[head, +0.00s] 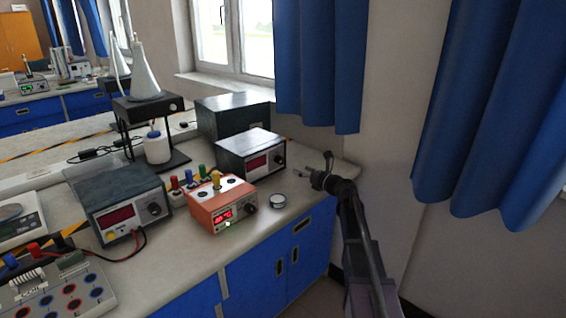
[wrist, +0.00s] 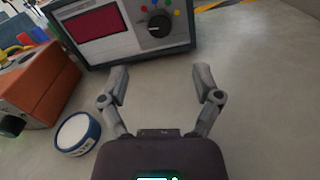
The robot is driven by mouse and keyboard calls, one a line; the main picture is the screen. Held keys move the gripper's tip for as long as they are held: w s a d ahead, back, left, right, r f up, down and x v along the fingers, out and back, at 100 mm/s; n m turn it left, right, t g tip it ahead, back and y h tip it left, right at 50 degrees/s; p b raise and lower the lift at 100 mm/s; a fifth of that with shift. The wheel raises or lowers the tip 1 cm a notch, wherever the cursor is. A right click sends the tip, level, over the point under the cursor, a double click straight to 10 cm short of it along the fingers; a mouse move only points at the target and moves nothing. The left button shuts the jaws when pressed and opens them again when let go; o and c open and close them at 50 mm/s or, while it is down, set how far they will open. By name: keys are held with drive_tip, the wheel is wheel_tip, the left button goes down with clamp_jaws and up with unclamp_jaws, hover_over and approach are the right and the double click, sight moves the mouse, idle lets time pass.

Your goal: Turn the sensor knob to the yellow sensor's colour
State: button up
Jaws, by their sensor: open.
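The sensor knob appears to be the black knob (wrist: 158,26) on the front of a grey meter (wrist: 115,42), with coloured dots around it in the wrist view. A pale mark shows on the knob, but I cannot tell surely which dot it points to. The grey meter also shows in the head view (head: 236,147). A yellow sensor (head: 217,180) stands upright on an orange box (head: 207,207) with a lit red display. My gripper (wrist: 161,73) is open and empty, in front of the meter and apart from the knob. It also shows in the head view (head: 314,164).
A small round container with a blue rim (wrist: 77,133) lies left of my gripper. Red, blue and green plugs (head: 188,177) stand left of the orange box. Another dark meter (head: 117,195) stands farther left. The bench right of the orange box is mostly clear.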

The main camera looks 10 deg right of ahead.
sight(282, 161)
drive_tip(key=x, duration=1)
drive_tip(key=shift+w, duration=0.15)
drive_tip(key=shift+a, duration=0.1)
clamp_jaws()
